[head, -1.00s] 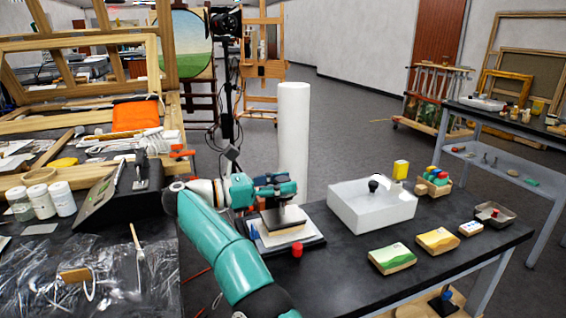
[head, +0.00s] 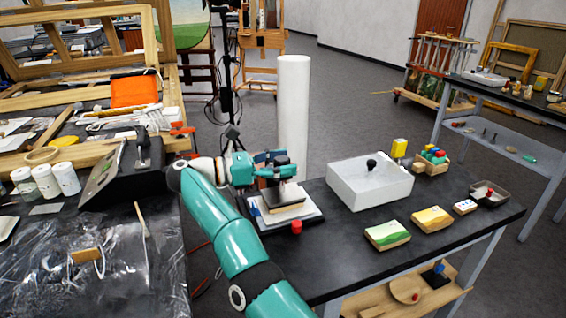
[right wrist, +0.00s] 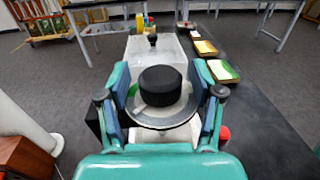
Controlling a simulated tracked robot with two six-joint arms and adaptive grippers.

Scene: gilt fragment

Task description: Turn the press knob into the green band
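The press (head: 288,218) stands on the dark bench, with stacked boards on a pale base and a red knob (head: 297,227) at its front corner. Its black round top knob (right wrist: 160,86) sits on a grey disc (right wrist: 163,116) in the right wrist view. My right gripper (head: 272,168) is over the press. In the right wrist view its fingers (right wrist: 162,92) stand on both sides of the black knob, open, with a visible gap on each side. My left gripper is not in view.
A white box (head: 370,188) with a black knob stands right of the press. Small painted blocks (head: 388,235) lie in front of it. A white column (head: 293,115) rises behind the press. A cluttered table with a black wedge-shaped device (head: 130,172) is at left.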

